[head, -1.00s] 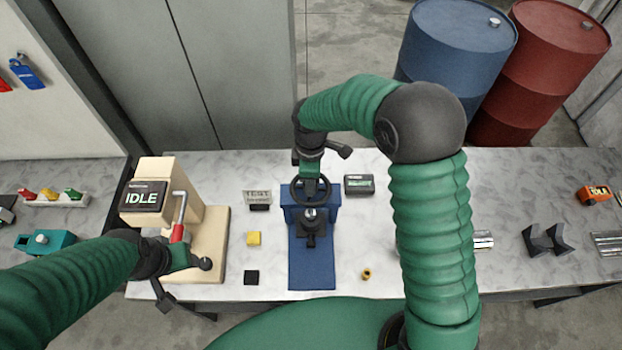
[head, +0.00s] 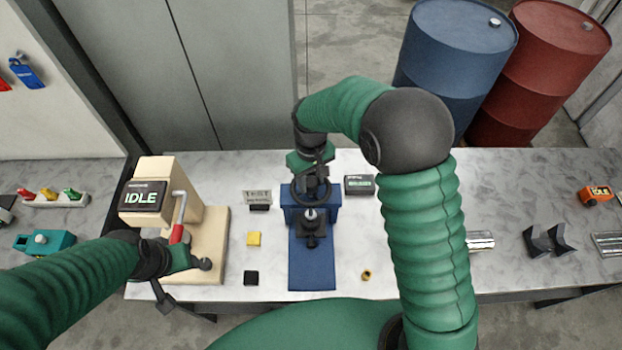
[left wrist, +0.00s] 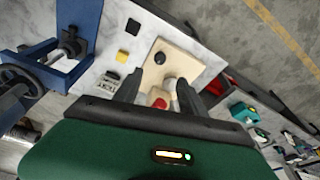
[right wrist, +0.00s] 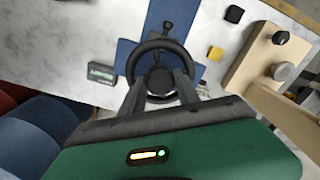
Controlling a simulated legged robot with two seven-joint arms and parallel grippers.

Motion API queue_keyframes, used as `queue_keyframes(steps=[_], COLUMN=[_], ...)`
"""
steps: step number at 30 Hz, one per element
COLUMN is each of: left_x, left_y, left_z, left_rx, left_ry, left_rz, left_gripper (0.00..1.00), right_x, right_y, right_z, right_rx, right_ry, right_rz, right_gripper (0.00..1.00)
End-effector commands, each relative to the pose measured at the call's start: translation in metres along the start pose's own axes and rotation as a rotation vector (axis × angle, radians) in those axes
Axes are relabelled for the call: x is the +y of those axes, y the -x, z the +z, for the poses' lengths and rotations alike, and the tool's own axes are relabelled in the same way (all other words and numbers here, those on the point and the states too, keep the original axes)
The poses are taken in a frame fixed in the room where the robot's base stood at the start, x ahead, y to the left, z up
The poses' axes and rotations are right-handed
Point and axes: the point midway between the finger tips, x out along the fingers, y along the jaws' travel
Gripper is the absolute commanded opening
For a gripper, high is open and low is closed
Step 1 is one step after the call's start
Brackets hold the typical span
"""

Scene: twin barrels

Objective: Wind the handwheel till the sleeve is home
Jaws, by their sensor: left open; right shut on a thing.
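The black handwheel (head: 324,190) is mounted on the blue fixture (head: 312,265) on the bench. My right gripper (head: 311,180) is over the wheel from behind. In the right wrist view its fingers (right wrist: 160,80) reach across the rim and are shut on the handwheel (right wrist: 140,57). A black part with a pale metal top (head: 311,216) stands in front of the wheel; I cannot tell whether it is the sleeve. My left gripper (head: 190,257) is open at the red-handled lever (head: 177,233). In the left wrist view the red grip (left wrist: 158,103) lies between its fingers (left wrist: 157,90).
A wooden stand with an IDLE display (head: 142,198) is at left. A yellow block (head: 254,238), a black block (head: 251,277) and a small display box (head: 359,185) flank the fixture. A brass piece (head: 366,274) lies at front. Blue (head: 455,50) and red barrels (head: 545,60) stand behind the bench.

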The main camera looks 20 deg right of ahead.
Motion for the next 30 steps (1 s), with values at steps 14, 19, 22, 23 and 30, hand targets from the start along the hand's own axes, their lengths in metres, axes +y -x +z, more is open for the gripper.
queue_keyframes(steps=[14,19,22,23,30], left_x=[0.0,0.0,0.0,0.0,0.0], left_y=[0.004,0.006,0.008,0.008,0.011], left_z=[-0.001,-0.002,-0.002,-0.002,-0.003], left_rx=[0.0,0.0,0.0,0.0,0.0], left_ry=[0.0,0.0,0.0,0.0,0.0], left_rz=[0.0,0.0,0.0,0.0,0.0], left_gripper=[0.48,0.48,0.48,0.48,0.48], right_x=[0.002,0.002,0.002,0.001,0.002], right_y=[0.005,0.005,0.005,0.005,0.004], right_z=[-0.005,-0.005,-0.005,-0.005,-0.005], right_rx=[0.018,0.018,0.018,0.018,0.017], right_ry=[-0.45,-0.604,-0.686,-0.707,-0.85], right_rz=[0.0,-0.001,-0.003,-0.003,-0.004], right_gripper=[0.0,0.0,0.0,0.0,0.0])
